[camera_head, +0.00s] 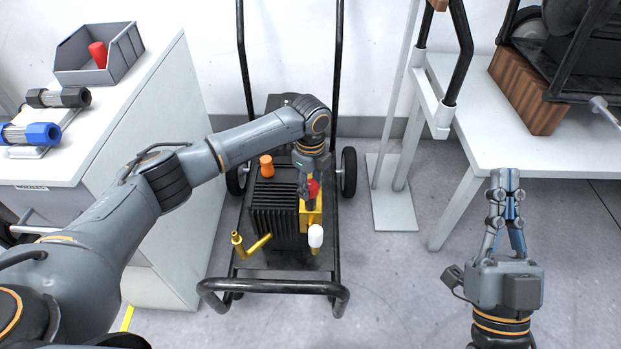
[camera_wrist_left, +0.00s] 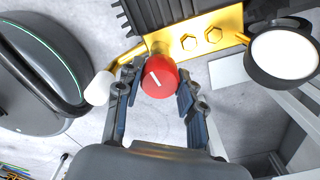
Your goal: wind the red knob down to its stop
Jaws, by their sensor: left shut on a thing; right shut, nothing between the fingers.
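The red knob (camera_head: 312,188) is on the brass-coloured pump block of the black wheeled washer in the middle of the head view. In the left wrist view the knob (camera_wrist_left: 160,76) shows its round red face with a white line mark. My left gripper (camera_head: 312,180) reaches down over the pump from above. In the left wrist view its fingers (camera_wrist_left: 158,88) are on either side of the knob, shut on it. My right gripper (camera_head: 505,178) is shut and empty, at the right, apart from the washer.
The washer's black frame (camera_head: 270,287) surrounds the pump, with a brass elbow (camera_head: 255,244), a white-capped fitting (camera_head: 315,236) and an orange cap (camera_head: 266,166) close by. A grey bin (camera_head: 128,50) stands on the left cabinet. A white table (camera_head: 480,130) is at the right.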

